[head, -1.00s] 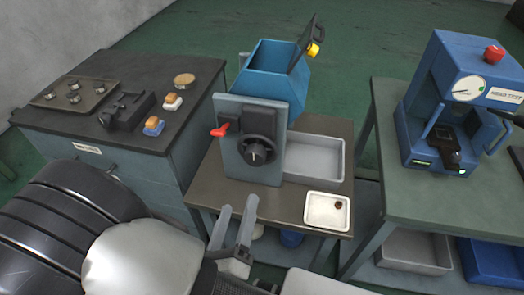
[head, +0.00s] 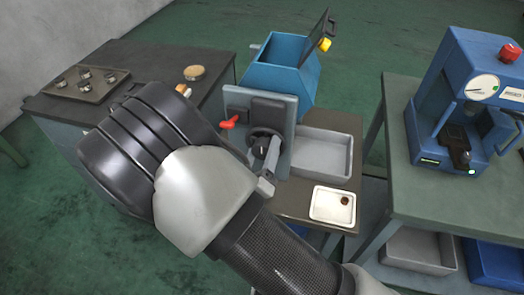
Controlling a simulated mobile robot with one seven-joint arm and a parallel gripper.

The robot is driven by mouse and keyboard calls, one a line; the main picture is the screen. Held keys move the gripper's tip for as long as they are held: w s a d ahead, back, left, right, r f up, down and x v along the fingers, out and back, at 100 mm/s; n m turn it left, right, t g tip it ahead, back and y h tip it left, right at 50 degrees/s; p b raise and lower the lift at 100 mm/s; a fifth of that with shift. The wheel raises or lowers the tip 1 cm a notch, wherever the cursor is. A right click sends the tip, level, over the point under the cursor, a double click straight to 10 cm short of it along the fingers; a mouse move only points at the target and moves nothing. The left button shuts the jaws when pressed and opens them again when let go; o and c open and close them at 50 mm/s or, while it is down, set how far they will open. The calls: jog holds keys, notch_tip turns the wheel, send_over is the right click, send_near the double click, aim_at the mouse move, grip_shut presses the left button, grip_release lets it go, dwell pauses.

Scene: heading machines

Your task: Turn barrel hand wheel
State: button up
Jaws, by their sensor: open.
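The black hand wheel (head: 259,133) is on the front of the grey upright panel (head: 289,120) of the blue barrel machine (head: 285,75). My gripper (head: 266,152) is in front of the wheel, with a grey finger across its lower right part. The other finger is mostly hidden behind my arm. The jaws are open, and I cannot tell whether they touch the wheel. My arm covers the panel's lower left part.
A cabinet (head: 120,60) is at the left. A blue press (head: 455,110) stands on a green table (head: 400,95) at the right.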

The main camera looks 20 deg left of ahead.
jog(key=c, duration=1)
jog(key=shift+c, duration=0.2)
